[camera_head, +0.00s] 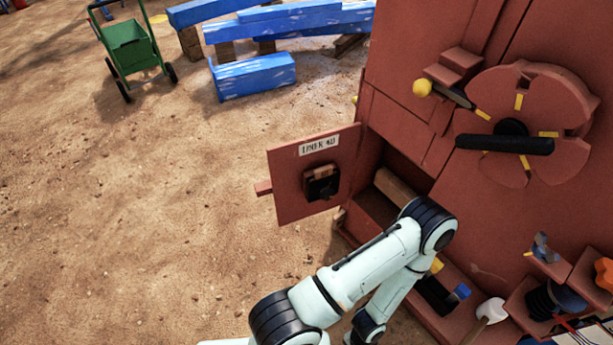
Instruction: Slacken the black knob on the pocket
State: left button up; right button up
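A black knob-like part (321,184) with a tan block at its top sits on the inner face of an open red door (290,184). The door has a white label. I cannot tell for sure whether this part is the knob on the pocket. A small red pocket (527,306) at the lower right holds a black ribbed round thing (553,300). One pale arm of mine comes in from the lower left, bends in front of the red machine and runs back down. Neither gripper shows.
The red machine (400,130) fills the right side, with an open compartment behind the door. A slotted red wheel (530,95) has a black bar across it. A yellow-knobbed lever (423,88) sticks out beside it. Blue beams (255,76) and a green cart (128,48) stand far back.

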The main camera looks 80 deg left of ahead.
aim_at(327, 194)
jog(key=k+j, duration=0.2)
jog(key=j, duration=0.3)
jog(key=k+j, duration=0.25)
jog(key=j, duration=0.2)
jog(key=k+j, duration=0.2)
jog(key=j, duration=0.3)
jog(key=k+j, duration=0.25)
jog(key=j, duration=0.25)
jog(key=k+j, duration=0.2)
jog(key=j, duration=0.3)
jog(key=k+j, duration=0.25)
jog(key=j, duration=0.2)
jog(key=k+j, duration=0.2)
jog(key=j, duration=0.3)
jog(key=k+j, duration=0.25)
jog(key=j, duration=0.25)
jog(key=i+j+z, duration=0.2)
jog(key=j, duration=0.15)
jog(key=i+j+z, duration=0.25)
jog(key=j, duration=0.15)
jog(key=l+u, duration=0.3)
jog(key=u, duration=0.2)
jog(key=k+l+u, duration=0.15)
jog(key=l+u, duration=0.15)
jog(key=u, duration=0.2)
jog(key=k+l+u, duration=0.1)
jog(key=l, duration=0.25)
jog(key=k+l+u, duration=0.25)
jog(key=k+l, duration=0.15)
jog(key=l, duration=0.2)
